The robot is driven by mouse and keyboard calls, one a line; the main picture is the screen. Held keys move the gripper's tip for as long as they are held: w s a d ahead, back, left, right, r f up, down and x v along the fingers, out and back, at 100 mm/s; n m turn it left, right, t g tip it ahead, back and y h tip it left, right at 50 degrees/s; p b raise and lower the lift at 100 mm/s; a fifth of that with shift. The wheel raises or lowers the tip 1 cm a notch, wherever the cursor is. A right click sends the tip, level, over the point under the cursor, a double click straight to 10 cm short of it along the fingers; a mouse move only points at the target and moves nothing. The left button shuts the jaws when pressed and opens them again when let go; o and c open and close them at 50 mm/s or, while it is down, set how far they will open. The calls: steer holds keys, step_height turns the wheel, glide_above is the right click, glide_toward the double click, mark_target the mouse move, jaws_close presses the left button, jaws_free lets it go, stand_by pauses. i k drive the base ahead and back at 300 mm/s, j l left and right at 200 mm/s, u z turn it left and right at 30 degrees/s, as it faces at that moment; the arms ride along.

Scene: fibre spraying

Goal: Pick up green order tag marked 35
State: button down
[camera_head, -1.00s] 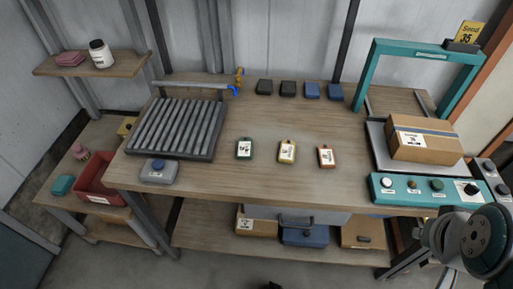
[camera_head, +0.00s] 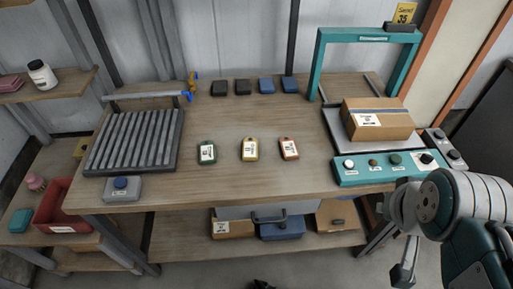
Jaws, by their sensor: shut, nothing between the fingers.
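The green order tag (camera_head: 207,153) lies flat on the workbench, left of a yellow tag (camera_head: 249,149) and a red tag (camera_head: 289,149). It carries a white label, but the print is too small to read. Nothing touches it. Part of my arm fills the lower right, well away from the tags. I cannot make out my gripper; a small dark shape at the bottom edge is too cut off to identify.
A yellow sign (camera_head: 404,14) reads "Send 35". A roller rack (camera_head: 134,142) stands left of the tags. A carton (camera_head: 378,119) sits right, behind a teal button panel (camera_head: 391,168). Dark and blue blocks line the back. The bench (camera_head: 240,188) is clear around the tags.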

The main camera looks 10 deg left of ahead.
mark_target(207, 149)
steer(key=u, duration=1.4)
steer(key=i+j+z, duration=0.55)
steer(key=j, duration=0.15)
steer(key=i+j+z, duration=0.1)
steer(key=j+z, duration=0.15)
steer(key=j, duration=0.2)
